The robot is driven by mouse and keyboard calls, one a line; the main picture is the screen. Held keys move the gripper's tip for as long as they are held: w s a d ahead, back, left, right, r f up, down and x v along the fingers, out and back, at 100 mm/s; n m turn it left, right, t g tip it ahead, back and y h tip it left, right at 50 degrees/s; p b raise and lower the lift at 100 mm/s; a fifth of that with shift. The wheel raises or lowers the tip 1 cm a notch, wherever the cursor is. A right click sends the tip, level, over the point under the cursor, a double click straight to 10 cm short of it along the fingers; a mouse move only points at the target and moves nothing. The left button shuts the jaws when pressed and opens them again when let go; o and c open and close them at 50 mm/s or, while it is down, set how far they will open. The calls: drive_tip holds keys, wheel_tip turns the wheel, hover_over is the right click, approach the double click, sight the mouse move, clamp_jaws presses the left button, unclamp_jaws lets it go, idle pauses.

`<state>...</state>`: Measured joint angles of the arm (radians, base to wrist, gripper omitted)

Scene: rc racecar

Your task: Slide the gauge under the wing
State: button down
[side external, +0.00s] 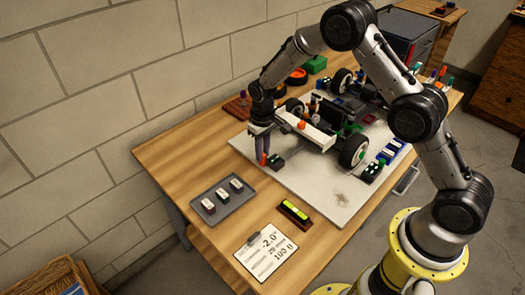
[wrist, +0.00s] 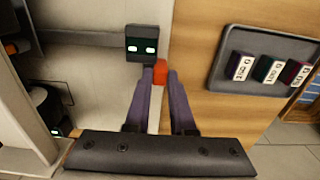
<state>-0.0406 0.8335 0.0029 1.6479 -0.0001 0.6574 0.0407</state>
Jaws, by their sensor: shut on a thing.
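My gripper (side external: 262,150) is near the front left edge of the white board, beside the race car. In the wrist view my gripper (wrist: 159,84) is shut on a red piece (wrist: 160,73). A dark block (wrist: 145,43) with two white marks shows at the fingertips, close to the red piece; I take both as the gauge. In the side view the dark block (side external: 276,161) is right of the fingers. The white wing (side external: 309,131) is at the car's near end, right of my gripper and apart from the block. Whether the block touches the board is unclear.
A grey tray (side external: 222,200) with three small labelled blocks, a green-yellow level (side external: 294,212) and a clipboard (side external: 268,251) lie on the wooden table. The car's wheel (side external: 354,151) and another dark block (side external: 372,172) stand to the right. The board's front part is clear.

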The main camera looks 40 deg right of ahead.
idle(0.4)
drive_tip(key=shift+d, duration=1.8)
drive_tip(key=c, duration=0.8)
unclamp_jaws()
drive_tip(key=shift+o, duration=0.2)
wheel_tip(320, 180, up, 14)
